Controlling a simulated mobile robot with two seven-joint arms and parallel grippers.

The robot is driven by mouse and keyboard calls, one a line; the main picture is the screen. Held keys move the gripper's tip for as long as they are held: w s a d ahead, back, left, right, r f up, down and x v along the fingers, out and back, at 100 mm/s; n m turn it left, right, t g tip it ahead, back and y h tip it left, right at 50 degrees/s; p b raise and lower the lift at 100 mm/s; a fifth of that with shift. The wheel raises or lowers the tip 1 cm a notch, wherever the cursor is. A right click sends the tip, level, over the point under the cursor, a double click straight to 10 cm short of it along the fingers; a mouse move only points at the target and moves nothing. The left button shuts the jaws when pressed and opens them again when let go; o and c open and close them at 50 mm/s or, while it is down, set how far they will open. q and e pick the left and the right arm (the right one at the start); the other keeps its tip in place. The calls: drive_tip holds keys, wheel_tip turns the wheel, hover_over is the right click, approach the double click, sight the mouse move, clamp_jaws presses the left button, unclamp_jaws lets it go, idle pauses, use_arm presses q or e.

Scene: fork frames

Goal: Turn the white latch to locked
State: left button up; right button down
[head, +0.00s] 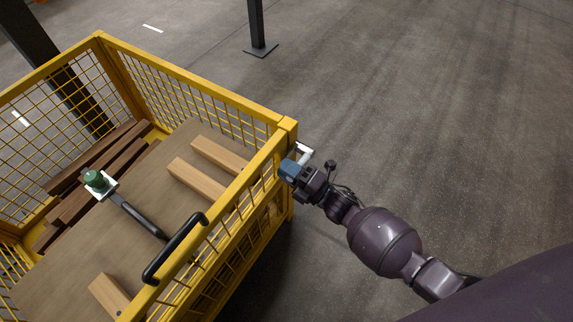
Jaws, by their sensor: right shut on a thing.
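The white latch (306,151) is at the near right corner post of a yellow mesh cage (190,82). Only a small white part of it shows, just beyond my gripper. My right gripper (289,168), with blue fingers, is shut on the latch at the outer side of the corner post. The fingers hide much of the latch, and I cannot tell its exact angle. My left gripper is not in view.
Inside the cage are a brown board, light wooden blocks (196,180), dark slats (100,160) and a black bar with a green-topped white plate (99,186). A black handle (174,248) sits on the near rail. The floor (430,110) to the right is clear.

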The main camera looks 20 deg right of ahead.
drive_tip(key=shift+f+n, duration=0.3)
idle(0.4)
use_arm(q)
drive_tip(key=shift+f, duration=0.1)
use_arm(e)
drive_tip(key=c, duration=1)
unclamp_jaws()
drive_tip(key=shift+s+d, duration=0.1)
drive_tip(key=shift+s, duration=0.05)
use_arm(q)
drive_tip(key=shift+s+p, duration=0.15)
drive_tip(key=shift+p, duration=0.25)
use_arm(e)
drive_tip(key=v, duration=1)
drive_tip(key=shift+s+d, duration=0.15)
drive_tip(key=shift+d, duration=0.05)
